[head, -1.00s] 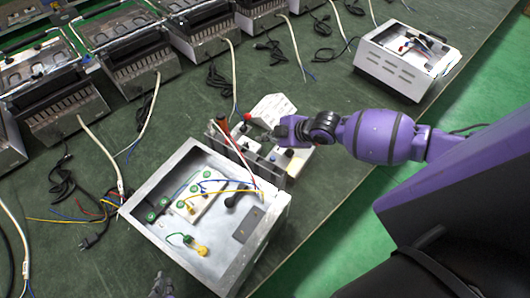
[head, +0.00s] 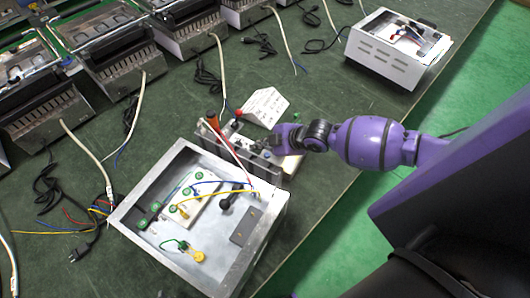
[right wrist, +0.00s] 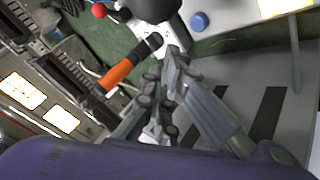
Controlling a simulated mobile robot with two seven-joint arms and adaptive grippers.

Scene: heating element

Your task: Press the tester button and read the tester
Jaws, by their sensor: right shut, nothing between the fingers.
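The tester (head: 291,164) is a pale box just behind the open metal box, largely hidden by my right gripper. A blue button (right wrist: 199,21) on a pale panel shows in the right wrist view, with a red knob (right wrist: 99,10) to its left. My right gripper (head: 262,146) is shut and empty, low over the tester area. In the right wrist view its fingertips (right wrist: 168,62) are below the blue button in the picture; contact cannot be told. No readout is legible. A small grey tip, likely my left gripper (head: 164,294), barely shows at the bottom edge.
The open metal box (head: 150,178) holds wired green and yellow terminals. An orange-handled tool (right wrist: 118,75) stands near the fingers. A white folded card (head: 265,104) is behind the gripper. Heater units line the back; a white unit (head: 385,58) stands at the right.

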